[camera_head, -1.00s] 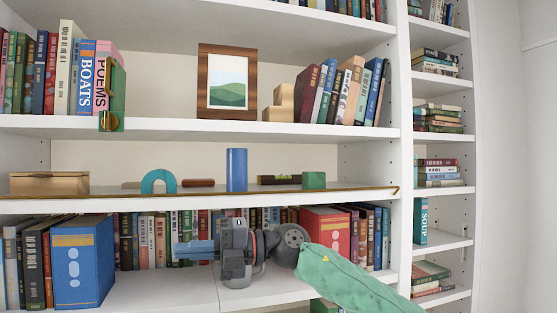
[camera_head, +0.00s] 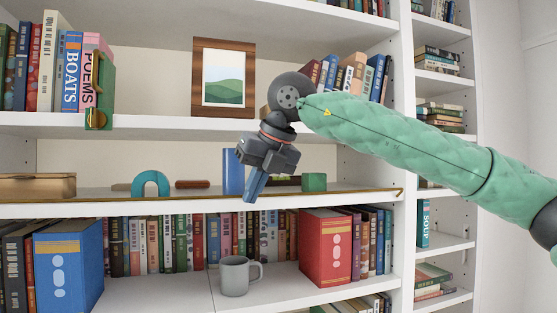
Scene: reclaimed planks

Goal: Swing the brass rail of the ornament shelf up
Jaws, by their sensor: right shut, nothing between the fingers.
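The ornament shelf (camera_head: 110,209) is the white middle shelf. Its thin brass rail (camera_head: 340,191) lies low along the front edge, nearly level with the board, from the left side to a small end fitting at the right. My right gripper (camera_head: 252,194) hangs in front of the shelf, fingers shut, empty and pointing down. Its tips overlap the rail in the picture; I cannot tell whether they touch it. They hide a short part of the rail, and the gripper partly covers the blue cylinder (camera_head: 231,170). My left gripper is not in view.
On the ornament shelf stand a wooden box (camera_head: 38,186), a teal arch (camera_head: 151,182), a brown cylinder (camera_head: 192,184) and a green block (camera_head: 314,182). A grey mug (camera_head: 234,275) stands on the shelf below, between books. My right arm crosses the upper right.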

